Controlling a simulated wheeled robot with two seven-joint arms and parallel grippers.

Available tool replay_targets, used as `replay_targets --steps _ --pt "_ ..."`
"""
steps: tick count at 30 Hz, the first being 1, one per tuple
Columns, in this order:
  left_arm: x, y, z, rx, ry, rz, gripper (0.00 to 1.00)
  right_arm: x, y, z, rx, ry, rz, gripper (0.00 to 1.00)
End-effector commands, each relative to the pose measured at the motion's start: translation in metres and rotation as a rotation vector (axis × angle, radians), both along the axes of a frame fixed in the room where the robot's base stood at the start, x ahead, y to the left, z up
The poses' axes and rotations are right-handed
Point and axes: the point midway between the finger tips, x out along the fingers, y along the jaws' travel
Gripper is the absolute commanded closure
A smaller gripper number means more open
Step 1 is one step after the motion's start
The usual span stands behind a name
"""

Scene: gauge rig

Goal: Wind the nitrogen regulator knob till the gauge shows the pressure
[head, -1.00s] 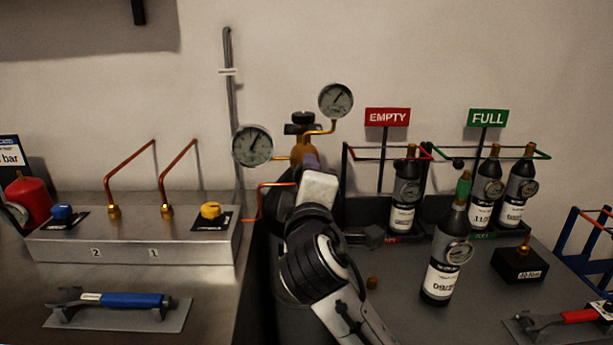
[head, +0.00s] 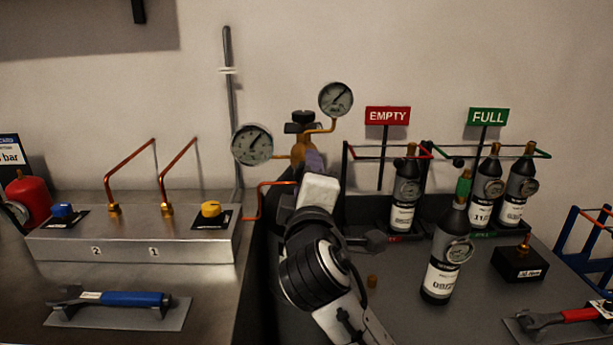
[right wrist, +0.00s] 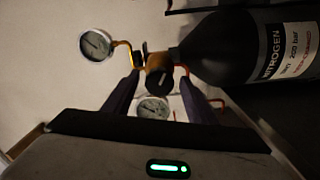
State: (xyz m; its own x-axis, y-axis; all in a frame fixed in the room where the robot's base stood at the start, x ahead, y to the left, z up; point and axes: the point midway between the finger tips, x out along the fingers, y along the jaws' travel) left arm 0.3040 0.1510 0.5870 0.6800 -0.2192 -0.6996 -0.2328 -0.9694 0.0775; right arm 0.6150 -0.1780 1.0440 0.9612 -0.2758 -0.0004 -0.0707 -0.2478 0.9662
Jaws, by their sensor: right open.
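The brass regulator (head: 303,152) sits on the nitrogen cylinder (right wrist: 240,48), with a black handwheel (head: 303,117) above. Its large gauge (head: 252,144) is at left and its small gauge (head: 336,99) at upper right; both needles point to the upper right. Two gauges also show in the right wrist view. The black regulator knob (right wrist: 160,79) is visible there, but my gripper hides it in the head view. My right gripper (right wrist: 160,84) is open, its purple fingers on either side of the knob; contact cannot be told. My left gripper is out of view.
A steel manifold box (head: 135,249) with copper pipes stands at left, a blue wrench (head: 120,299) in front. A card ending in "bar" (head: 10,152) is at the left edge. A dark bottle (head: 441,275) stands right of my arm, before the EMPTY and FULL racks.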

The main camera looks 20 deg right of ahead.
Motion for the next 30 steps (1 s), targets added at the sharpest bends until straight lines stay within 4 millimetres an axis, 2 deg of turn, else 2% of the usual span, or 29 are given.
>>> replay_targets --steps 9,13,18,30 --pt "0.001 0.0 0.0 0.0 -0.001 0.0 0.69 -0.06 0.018 -0.001 0.003 0.001 0.004 0.48" --pt "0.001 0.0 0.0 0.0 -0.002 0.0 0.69 -0.078 0.023 -0.001 0.003 0.002 0.002 0.48" --pt "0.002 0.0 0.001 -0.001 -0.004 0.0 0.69 -0.088 0.025 -0.001 0.002 0.002 0.0 0.48" --pt "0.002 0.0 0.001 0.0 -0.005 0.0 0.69 -0.088 0.025 0.0 0.002 0.002 0.0 0.48"
